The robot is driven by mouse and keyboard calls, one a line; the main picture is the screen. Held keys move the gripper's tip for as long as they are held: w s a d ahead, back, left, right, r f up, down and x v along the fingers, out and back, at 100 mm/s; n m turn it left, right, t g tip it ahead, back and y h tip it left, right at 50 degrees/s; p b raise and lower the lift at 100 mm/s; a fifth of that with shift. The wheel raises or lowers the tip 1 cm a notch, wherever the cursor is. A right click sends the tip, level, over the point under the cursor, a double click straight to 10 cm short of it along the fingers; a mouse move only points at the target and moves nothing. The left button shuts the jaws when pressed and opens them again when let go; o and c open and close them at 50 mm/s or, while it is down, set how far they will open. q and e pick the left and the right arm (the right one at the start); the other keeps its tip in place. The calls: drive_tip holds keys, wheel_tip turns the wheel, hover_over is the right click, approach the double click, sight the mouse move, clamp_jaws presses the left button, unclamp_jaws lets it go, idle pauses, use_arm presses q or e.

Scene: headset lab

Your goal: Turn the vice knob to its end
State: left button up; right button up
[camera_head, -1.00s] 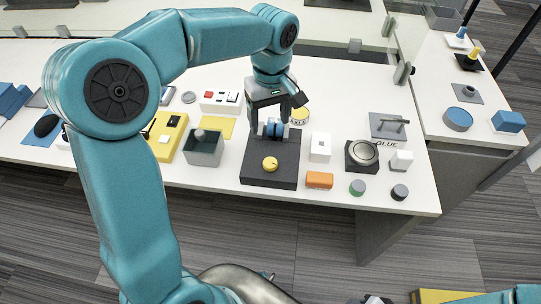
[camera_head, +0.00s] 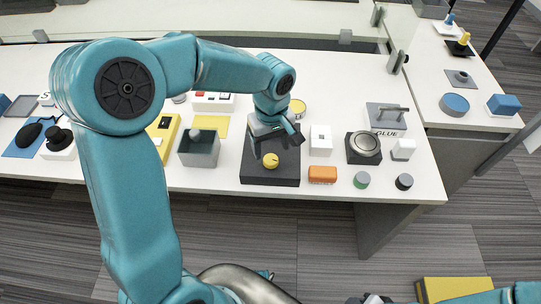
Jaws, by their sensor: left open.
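The vice has a dark, flat base (camera_head: 256,177) near the front edge of the white table. Its yellow knob (camera_head: 271,160) stands on the base. My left gripper (camera_head: 279,146) reaches down over the base, just behind the knob, with its dark fingers open. One finger is very near the knob; I cannot tell whether they touch. The blue vice jaws are hidden behind my gripper. A teal part of my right arm shows at the bottom right. A small dark part at the bottom edge may be my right gripper (camera_head: 374,300), mostly cut off.
A grey open bin (camera_head: 199,160) stands left of the vice. To the right are a white switch block (camera_head: 320,141), an orange block (camera_head: 322,174), a round dial on a dark base (camera_head: 364,147) and green and dark round caps. The table's front edge is close.

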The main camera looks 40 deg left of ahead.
sight(271, 159)
use_arm(q)
drive_tip(key=shift+a+f, duration=0.1)
drive_tip(key=shift+f, duration=2.3)
drive_tip(key=c, duration=1.1)
drive_tip(key=shift+o, duration=0.2)
